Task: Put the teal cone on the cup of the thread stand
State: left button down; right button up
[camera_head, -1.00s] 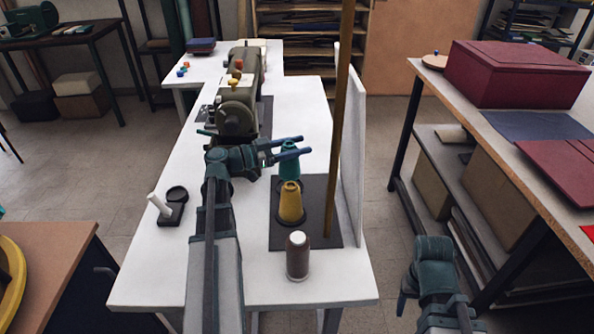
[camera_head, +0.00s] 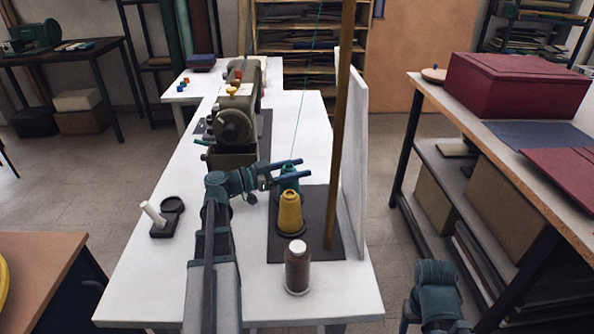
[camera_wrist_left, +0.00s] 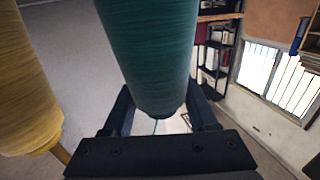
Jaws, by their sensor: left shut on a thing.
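The teal cone (camera_head: 289,180) is held between the fingers of my left gripper (camera_head: 291,175), near the far end of the dark base plate (camera_head: 330,210). In the left wrist view the teal cone (camera_wrist_left: 152,50) fills the space between the fingers. A yellow cone (camera_head: 290,212) stands on a dark round seat on the plate, just nearer than the teal one. A brass-coloured pole (camera_head: 337,130) rises from the plate. Whether the teal cone touches the plate, and any cup beneath it, is hidden. My right gripper is out of view.
A brown spool (camera_head: 298,270) stands at the plate's near edge. A small dark stand with a tilted white peg (camera_head: 153,214) and round dish (camera_head: 172,204) is at left. A sewing machine (camera_head: 234,125) is behind; a white panel (camera_head: 354,150) stands right of the pole.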

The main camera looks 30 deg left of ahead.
pick_arm(q)
jog(key=c, duration=0.6)
grip_release()
jog(key=shift+f, duration=0.15)
jog(key=shift+c, duration=0.2)
jog(key=o, duration=0.5)
jog(key=shift+c, duration=0.2)
jog(key=shift+r, duration=0.2)
jog(key=v, duration=1.2)
